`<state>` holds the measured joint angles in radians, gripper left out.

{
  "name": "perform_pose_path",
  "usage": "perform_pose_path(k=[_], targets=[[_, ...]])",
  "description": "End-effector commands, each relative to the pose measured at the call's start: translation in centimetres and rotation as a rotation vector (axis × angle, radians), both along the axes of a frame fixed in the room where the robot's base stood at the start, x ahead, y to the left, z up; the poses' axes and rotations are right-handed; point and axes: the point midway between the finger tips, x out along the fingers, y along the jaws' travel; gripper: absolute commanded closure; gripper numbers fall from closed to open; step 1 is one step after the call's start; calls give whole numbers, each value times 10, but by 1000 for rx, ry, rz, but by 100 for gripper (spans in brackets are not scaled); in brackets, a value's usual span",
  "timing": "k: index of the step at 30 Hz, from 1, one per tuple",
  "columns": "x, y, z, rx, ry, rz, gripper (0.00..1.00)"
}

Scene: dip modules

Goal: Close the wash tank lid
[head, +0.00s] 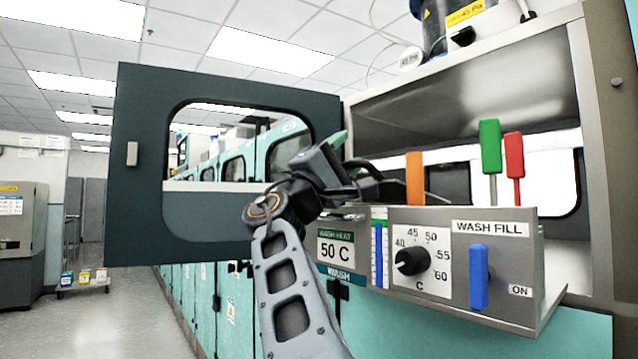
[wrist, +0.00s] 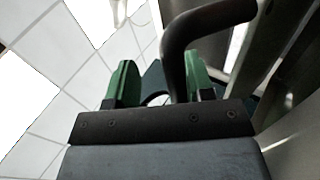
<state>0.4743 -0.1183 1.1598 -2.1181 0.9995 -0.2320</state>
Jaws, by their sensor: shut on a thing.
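My gripper (head: 343,150) is at the front of the open wash compartment, above the control panel. Its green fingers show in the wrist view (wrist: 163,85), with a dark curved handle (wrist: 196,35) between them, close to the right finger. The gripper is shut on this handle. In the head view a dark curved bar (head: 378,176) shows beside the gripper, partly hidden by it. Behind it a thin dark edge (head: 436,197) shows inside the compartment; I cannot tell whether it is the lid. A dark windowed door (head: 140,215) stands open at the left.
The control box (head: 375,268) juts out below, with a black dial (head: 411,262) and a blue switch (head: 479,277). Orange (head: 415,178), green (head: 490,146) and red (head: 514,168) levers stand above it. The floor (head: 110,320) at the left is mostly clear.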

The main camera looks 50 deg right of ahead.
Motion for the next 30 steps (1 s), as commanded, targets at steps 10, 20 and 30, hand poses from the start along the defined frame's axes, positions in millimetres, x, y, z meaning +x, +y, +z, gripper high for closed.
perform_pose_path(k=[10,20,30], targets=[[7,58,-44,-9,-3,12,61],[10,82,-68,-5,-2,0,61],[11,86,-72,-5,-1,-1,61]])
